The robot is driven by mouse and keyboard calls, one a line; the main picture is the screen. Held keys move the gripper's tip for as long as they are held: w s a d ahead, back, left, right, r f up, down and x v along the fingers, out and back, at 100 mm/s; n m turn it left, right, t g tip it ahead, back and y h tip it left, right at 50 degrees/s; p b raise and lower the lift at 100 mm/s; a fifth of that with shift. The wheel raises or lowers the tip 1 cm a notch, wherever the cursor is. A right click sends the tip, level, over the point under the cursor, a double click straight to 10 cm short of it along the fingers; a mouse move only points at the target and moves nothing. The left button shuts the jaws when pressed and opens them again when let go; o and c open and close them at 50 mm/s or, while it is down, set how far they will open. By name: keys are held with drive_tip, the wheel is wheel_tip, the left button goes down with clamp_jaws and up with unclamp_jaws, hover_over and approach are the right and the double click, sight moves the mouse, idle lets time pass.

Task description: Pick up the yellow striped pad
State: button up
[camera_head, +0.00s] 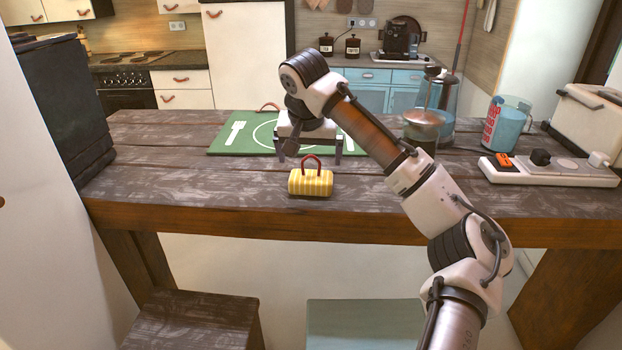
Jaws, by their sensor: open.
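The yellow striped pad (311,183) lies near the front edge of the wooden table. It is a small block with pale stripes and a red loop handle (312,158) standing up from its top. My gripper (309,155) points down, with two dark fingers spread apart. In the picture the fingers appear just above the pad, near the handle's height. The gripper is open and holds nothing. I cannot tell from this view whether it is directly over the pad or a little behind it.
A green mat (228,138) with white cutlery drawings lies behind the pad. To the right stand a glass press (423,125), a blue mug (507,125) and a power strip (550,172). A dark box (60,105) stands at the left. The table's front left is clear.

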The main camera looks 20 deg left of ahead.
sight(311, 172)
drive_tip(key=shift+p+x, duration=1.05)
drive_tip(key=shift+x, duration=1.9)
drive_tip(key=shift+s+d, duration=0.1)
drive_tip(key=c, duration=0.8)
drive_tip(key=shift+r, duration=0.15)
wheel_tip(311, 172, up, 20)
drive_tip(key=b, duration=0.2)
drive_tip(key=shift+b, duration=0.3)
